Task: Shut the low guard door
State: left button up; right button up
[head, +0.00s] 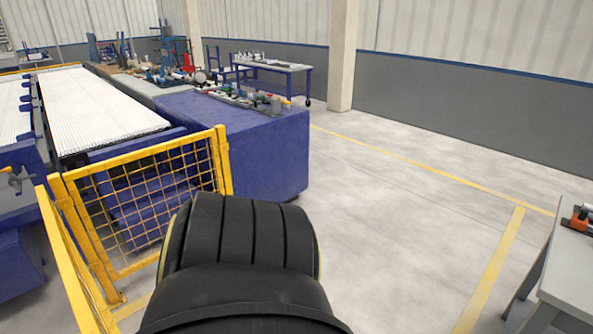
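The low guard door appears to be the yellow mesh panel (140,154) at the left of the head view. It stands upright in front of the blue machine. Its right end is by a yellow post, and its lower right part is hidden behind a black part of my own body. I cannot tell which edge is hinged or whether it is fully shut. Another yellow fence panel (70,265) meets its left end at a corner and runs toward me. Neither of my grippers shows in this view.
A blue machine block (265,150) with parts on top stands just behind the mesh. A white slatted conveyor bed (95,108) lies at left. A grey table (575,265) is at the right edge. The grey floor between, with yellow lines, is clear.

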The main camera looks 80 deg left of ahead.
aim_at(62, 246)
jog(key=i, duration=1.25)
jog(key=u, duration=4.65)
jog(key=i, duration=1.7)
jog(key=u, duration=0.75)
jog(key=k, duration=0.85)
jog(key=z, duration=0.6)
